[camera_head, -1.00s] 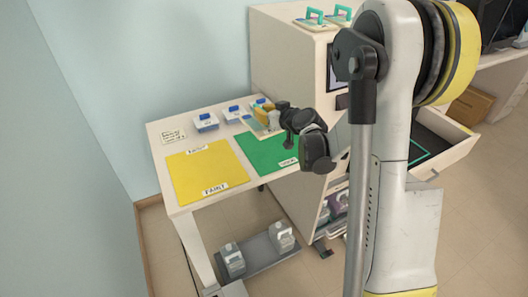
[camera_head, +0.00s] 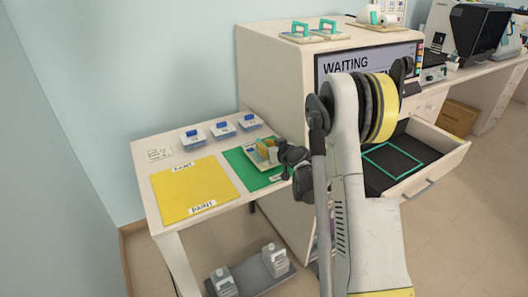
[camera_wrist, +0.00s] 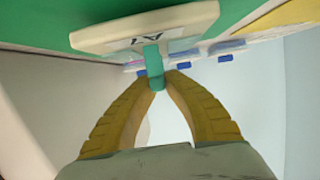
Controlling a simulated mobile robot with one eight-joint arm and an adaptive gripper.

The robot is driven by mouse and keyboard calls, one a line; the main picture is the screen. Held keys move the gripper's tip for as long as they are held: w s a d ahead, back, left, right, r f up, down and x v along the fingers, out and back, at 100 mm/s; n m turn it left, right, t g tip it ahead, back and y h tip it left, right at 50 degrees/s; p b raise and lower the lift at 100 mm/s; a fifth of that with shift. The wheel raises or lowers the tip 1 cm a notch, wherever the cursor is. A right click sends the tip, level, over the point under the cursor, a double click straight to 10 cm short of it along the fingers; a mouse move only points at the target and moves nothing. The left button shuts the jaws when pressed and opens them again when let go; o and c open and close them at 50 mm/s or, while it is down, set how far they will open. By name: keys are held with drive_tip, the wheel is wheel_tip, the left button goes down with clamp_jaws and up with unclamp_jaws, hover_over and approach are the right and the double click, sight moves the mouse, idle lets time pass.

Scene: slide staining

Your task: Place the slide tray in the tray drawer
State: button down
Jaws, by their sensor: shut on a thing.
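The slide tray (camera_wrist: 145,32) is a cream plate with a teal handle (camera_wrist: 153,65), seen at the top of the wrist view. My gripper (camera_wrist: 167,78) has its yellow fingers closed on that handle. In the head view my gripper (camera_head: 267,151) is over the green mat (camera_head: 240,161), with the tray (camera_head: 256,159) partly hidden under it. I cannot tell whether the tray touches the mat. The tray drawer (camera_head: 435,155) is pulled out at the right, with a dark floor and an empty teal square outline; my arm stands between.
A yellow mat (camera_head: 194,190) lies left of the green one. Several blue-handled containers (camera_head: 222,130) line the table's back. The tall cabinet (camera_head: 270,75) stands beside the table, with two teal-handled trays (camera_head: 299,35) on top and a screen (camera_head: 345,63) reading WAITING.

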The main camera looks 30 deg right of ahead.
drive_tip(key=shift+f, duration=0.4)
drive_tip(key=shift+f, duration=0.2)
drive_tip(key=c, duration=1.6)
unclamp_jaws()
drive_tip(key=shift+o, duration=0.2)
